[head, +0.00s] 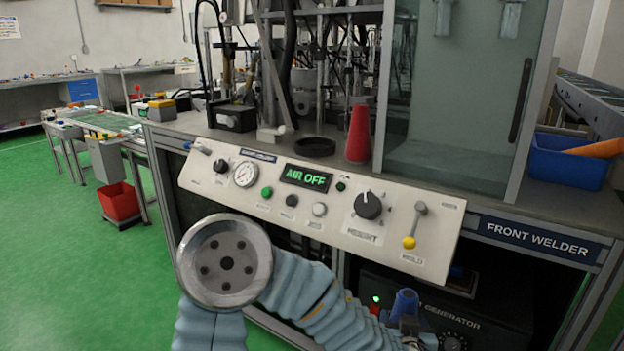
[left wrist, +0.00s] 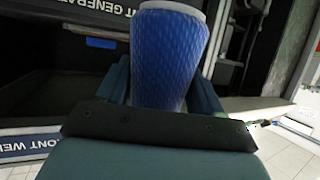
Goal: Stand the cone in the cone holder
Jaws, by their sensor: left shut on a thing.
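A blue cone-shaped thing (head: 403,304) with a textured surface shows low in the head view, in front of the generator panel. My left gripper (head: 409,326) is shut on it. In the left wrist view the blue cone (left wrist: 168,55) fills the space between the teal fingers of the gripper (left wrist: 163,85), and a pale rim shows at its far end. A red cone (head: 358,134) stands upright on the bench top. A low black ring (head: 315,146) lies just left of it; I cannot tell whether it is the cone holder. My right gripper is out of view.
A sloped control panel (head: 300,240) with knobs and a yellow-tipped lever (head: 410,241) runs along the bench front, above my left gripper. A glass-doored cabinet (head: 450,90) stands at the back right. A blue bin (head: 568,160) sits on the right of the bench.

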